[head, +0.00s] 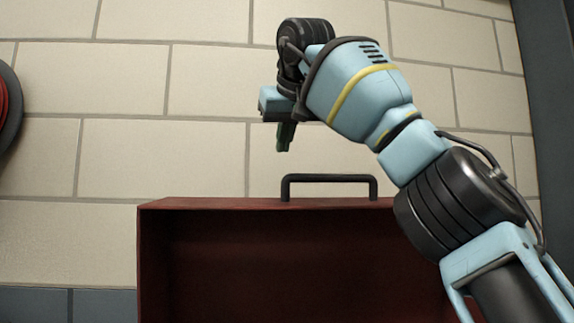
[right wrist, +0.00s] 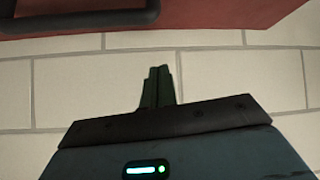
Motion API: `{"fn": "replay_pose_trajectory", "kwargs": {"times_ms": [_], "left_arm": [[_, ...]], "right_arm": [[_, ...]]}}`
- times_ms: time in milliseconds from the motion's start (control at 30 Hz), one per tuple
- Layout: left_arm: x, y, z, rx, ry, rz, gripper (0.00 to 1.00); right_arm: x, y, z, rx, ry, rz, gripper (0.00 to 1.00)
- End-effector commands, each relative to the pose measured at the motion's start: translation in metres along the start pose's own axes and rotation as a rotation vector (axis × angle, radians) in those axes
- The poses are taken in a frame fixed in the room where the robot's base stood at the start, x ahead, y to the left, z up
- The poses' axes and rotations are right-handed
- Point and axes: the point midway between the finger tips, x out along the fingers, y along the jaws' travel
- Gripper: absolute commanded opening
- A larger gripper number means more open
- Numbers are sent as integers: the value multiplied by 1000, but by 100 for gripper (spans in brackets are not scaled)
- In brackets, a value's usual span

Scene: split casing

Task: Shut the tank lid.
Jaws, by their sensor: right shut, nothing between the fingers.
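The tank lid (head: 250,260) is a dark red, hollow panel with a raised rim. It stands upright in the lower middle of the head view, with its inner side facing me. A black bar handle (head: 330,178) rises from its top edge. My right gripper (head: 285,140) is shut and empty, pointing down above the lid's top edge, a little left of the handle and apart from it. In the right wrist view, the shut fingers (right wrist: 158,88) show in the middle, with the red lid (right wrist: 230,14) and handle (right wrist: 95,20) along the top. The tank's body and my left gripper are out of view.
A pale block wall (head: 110,160) stands behind the lid, with a grey-blue band at lower left. A round dark and red object (head: 8,105) shows at the left edge. A dark vertical post (head: 545,90) stands at the right. Space left of the lid looks clear.

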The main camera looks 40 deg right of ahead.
Motion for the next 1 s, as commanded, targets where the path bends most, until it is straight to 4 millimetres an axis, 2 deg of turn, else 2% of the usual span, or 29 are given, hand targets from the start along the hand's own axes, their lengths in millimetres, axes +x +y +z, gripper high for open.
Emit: {"fn": "replay_pose_trajectory", "kwargs": {"times_ms": [233,500,1000], "left_arm": [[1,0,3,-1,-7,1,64],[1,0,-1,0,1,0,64],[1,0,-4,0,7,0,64]], "right_arm": [[50,0,1,-1,-4,0,0],[39,1,16,-1,3,-1,0],[32,1,37,1,1,-1,0]]}}
